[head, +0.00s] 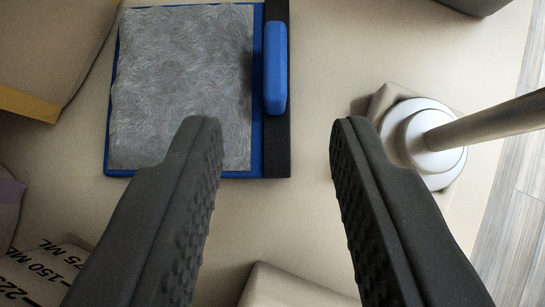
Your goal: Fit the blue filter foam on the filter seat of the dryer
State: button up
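A flat blue slab (257,120) lies on the beige surface at the upper left. Grey, matted fuzz covers most of its top, leaving a blue border. A dark strip (277,150) runs along its right edge and bears a raised, rounded blue block (275,68). I cannot tell for sure whether the slab or the block is the blue filter foam. My gripper (277,125) is open and empty. Its left finger overlaps the slab's lower part in the picture; its right finger is right of the slab. I cannot make out the dryer or its filter seat.
A white round piece with a beige rod (490,120) stands at the right, near the surface's edge. A beige box with a yellow edge (30,103) is at the upper left. A container with ML marks (45,265) is lower left. A beige block (285,287) sits at bottom centre.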

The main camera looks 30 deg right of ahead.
jog(key=shift+v, duration=2.55)
